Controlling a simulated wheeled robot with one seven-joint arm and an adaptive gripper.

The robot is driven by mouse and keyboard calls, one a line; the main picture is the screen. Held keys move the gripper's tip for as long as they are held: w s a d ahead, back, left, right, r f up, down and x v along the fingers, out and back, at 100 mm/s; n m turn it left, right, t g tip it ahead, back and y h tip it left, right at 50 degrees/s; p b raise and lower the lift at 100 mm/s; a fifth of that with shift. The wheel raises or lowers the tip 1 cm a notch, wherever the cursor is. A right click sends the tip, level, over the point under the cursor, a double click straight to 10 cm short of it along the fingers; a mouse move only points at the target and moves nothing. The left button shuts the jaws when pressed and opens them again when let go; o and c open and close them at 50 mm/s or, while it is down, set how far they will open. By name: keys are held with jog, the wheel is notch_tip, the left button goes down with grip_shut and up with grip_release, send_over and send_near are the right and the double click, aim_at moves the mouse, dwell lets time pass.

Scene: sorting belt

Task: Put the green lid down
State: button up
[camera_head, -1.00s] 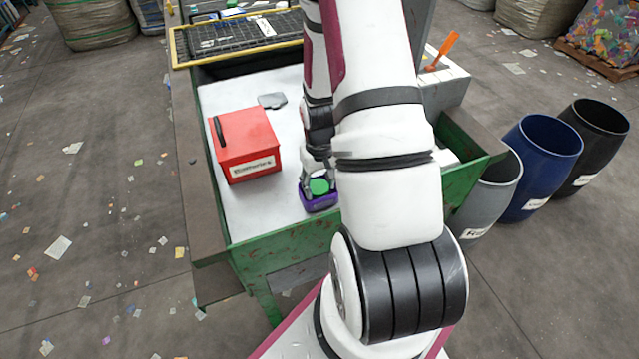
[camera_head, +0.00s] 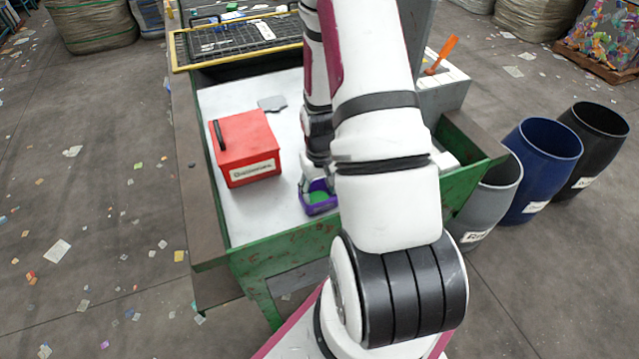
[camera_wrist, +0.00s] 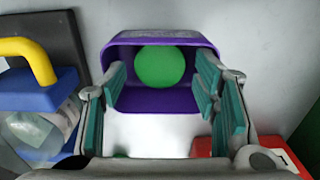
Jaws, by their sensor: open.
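The green lid (camera_wrist: 160,67) is a round flat disc inside a small purple tray (camera_wrist: 158,101), in the wrist view. In the head view the green lid (camera_head: 318,197) shows in the purple tray (camera_head: 322,209), near the front edge of the white table. My gripper (camera_wrist: 162,78) is open, its teal-padded fingers spread on either side of the lid with clear gaps. In the head view my gripper (camera_head: 316,182) is just above the tray and partly hidden by my arm.
A red box (camera_head: 245,150) with a label stands left of the tray. A grey flat piece (camera_head: 272,103) lies behind it. An orange-handled tool (camera_head: 443,52) stands back right. Grey, blue (camera_head: 541,165) and black barrels stand right of the table. The wrist view shows a blue yellow-handled thing (camera_wrist: 38,95).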

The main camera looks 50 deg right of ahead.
notch_tip(320, 180, up, 13)
notch_tip(320, 180, up, 8)
jog(key=f+n+t, duration=0.1)
send_over(320, 200)
jog(key=w+a, duration=0.2)
jog(key=a, duration=0.2)
jog(key=s+a+r+n+t, duration=0.2)
jog(key=s+a+r, duration=0.2)
jog(key=a+r, duration=0.5)
jog(key=s+a+r+n+t, duration=0.2)
jog(key=s+a+r, duration=0.3)
jog(key=a+r, duration=0.4)
jog(key=shift+s+a+r+t+b, duration=0.15)
jog(key=shift+a+r+t+b, duration=0.2)
jog(key=shift+r, duration=0.5)
